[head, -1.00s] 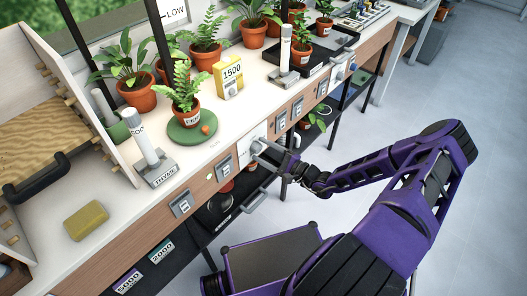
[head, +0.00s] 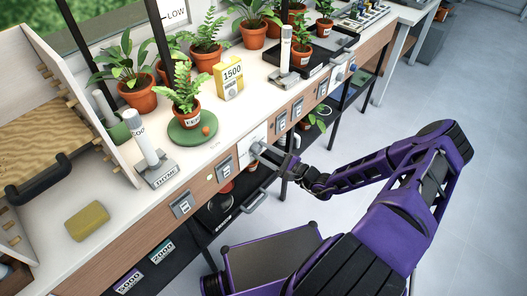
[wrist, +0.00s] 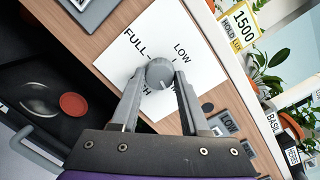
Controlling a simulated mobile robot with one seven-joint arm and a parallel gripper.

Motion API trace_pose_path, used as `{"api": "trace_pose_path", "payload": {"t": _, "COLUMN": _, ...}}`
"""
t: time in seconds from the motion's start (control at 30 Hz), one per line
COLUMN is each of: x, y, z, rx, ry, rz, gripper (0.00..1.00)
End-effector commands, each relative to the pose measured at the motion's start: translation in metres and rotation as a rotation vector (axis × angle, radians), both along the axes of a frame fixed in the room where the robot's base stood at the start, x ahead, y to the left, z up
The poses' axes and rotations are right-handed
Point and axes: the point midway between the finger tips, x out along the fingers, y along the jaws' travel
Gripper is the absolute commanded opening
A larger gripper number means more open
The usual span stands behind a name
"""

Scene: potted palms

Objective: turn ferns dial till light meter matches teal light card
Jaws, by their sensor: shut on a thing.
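The dial (wrist: 159,72) is a round grey knob on a white plate (wrist: 200,62) marked FULL and LOW; lower lettering is partly hidden by my fingers. My gripper (wrist: 158,84) is shut on the knob, one finger at each side. In the head view my gripper (head: 260,150) is at the plate on the bench front. The yellow light meter (head: 229,79) reads 1500 and stands behind the potted fern (head: 187,92); it also shows in the wrist view (wrist: 240,27). The teal card (head: 162,252), reading 2000, is on the lower shelf, beside a purple card (head: 127,280) reading 5000.
Several grey switch plates (head: 182,205) line the bench front. A grey post marked THYME (head: 155,163) and a yellow sponge-like block (head: 87,221) are on the bench at left. More potted plants stand behind. The floor (head: 480,150) at right is clear.

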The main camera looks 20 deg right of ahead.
Motion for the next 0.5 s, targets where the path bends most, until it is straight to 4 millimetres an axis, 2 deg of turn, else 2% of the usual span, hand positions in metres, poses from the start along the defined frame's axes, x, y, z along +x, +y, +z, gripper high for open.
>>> {"api": "trace_pose_path", "payload": {"t": 0.5, "x": -0.0008, "y": 0.0, "z": -0.0018, "rx": 0.409, "ry": 0.259, "rz": -0.001, "gripper": 0.0}}
